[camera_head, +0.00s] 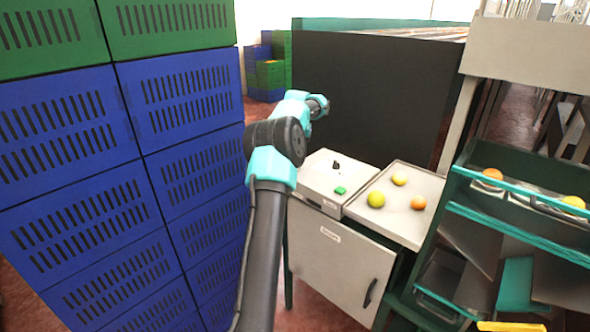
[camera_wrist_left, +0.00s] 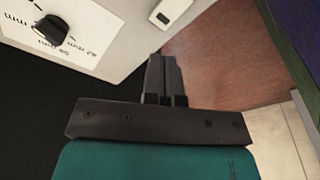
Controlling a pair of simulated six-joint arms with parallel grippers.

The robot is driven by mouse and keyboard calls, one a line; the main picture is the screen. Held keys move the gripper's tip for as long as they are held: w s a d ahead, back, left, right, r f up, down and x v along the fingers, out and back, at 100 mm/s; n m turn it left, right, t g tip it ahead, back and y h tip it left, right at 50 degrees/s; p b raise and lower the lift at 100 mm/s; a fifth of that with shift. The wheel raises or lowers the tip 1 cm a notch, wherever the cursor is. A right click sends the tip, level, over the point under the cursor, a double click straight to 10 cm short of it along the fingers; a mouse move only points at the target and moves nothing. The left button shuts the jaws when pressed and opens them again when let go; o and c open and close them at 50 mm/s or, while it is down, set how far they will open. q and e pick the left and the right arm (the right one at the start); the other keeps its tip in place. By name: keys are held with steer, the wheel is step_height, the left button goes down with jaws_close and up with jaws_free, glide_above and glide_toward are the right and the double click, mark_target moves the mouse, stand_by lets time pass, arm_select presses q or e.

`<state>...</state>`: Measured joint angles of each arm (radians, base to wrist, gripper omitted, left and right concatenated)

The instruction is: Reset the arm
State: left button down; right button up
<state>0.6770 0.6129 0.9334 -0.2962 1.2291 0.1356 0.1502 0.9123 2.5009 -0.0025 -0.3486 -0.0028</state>
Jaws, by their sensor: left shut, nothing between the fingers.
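My left arm (camera_head: 275,165) rises from the bottom of the head view and bends away beside the white control box. Its gripper is hidden behind the arm there. In the left wrist view my left gripper (camera_wrist_left: 165,62) is shut, its two dark fingers together with nothing between them. The fingers point past the edge of the control box over the reddish floor. My right arm and gripper are not in view.
Blue and green crates (camera_head: 190,95) are stacked on the left. A white control box (camera_head: 325,178) with a black knob and green button sits beside a tray (camera_head: 400,225) holding yellow and orange fruit. A sorting rack (camera_head: 500,225) with more fruit stands right. A dark panel (camera_head: 385,90) is behind.

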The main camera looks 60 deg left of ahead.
arm_select(q)
steer(key=shift+d, duration=0.1)
stand_by(0.5)
steer(key=shift+s+d+f+m+y, duration=0.1)
steer(key=shift+s+d+m+y, duration=0.15)
steer(key=shift+d+m+y, duration=0.2)
steer(key=s+d+f+m+t, duration=0.3)
steer(key=d+m, duration=0.2)
steer(key=d, duration=0.7)
steer(key=s+d+f+m+t, duration=0.25)
steer(key=d+m, duration=0.25)
steer(key=d, duration=0.7)
steer(key=d+f+n+g+h, duration=0.2)
steer(key=d+f+h, duration=0.3)
steer(key=d+f, duration=1.5)
steer(key=s+d+f+n+g, duration=0.1)
steer(key=s+d+f+g, duration=0.3)
steer(key=s+d+f, duration=0.6)
steer(key=d+f+h, duration=0.1)
steer(key=d+f, duration=0.1)
steer(key=d, duration=0.2)
steer(key=shift+s+d+f+n, duration=0.2)
steer(key=shift+s+d+n, duration=0.05)
steer(key=shift+s+n, duration=0.1)
steer(key=shift+w, duration=0.1)
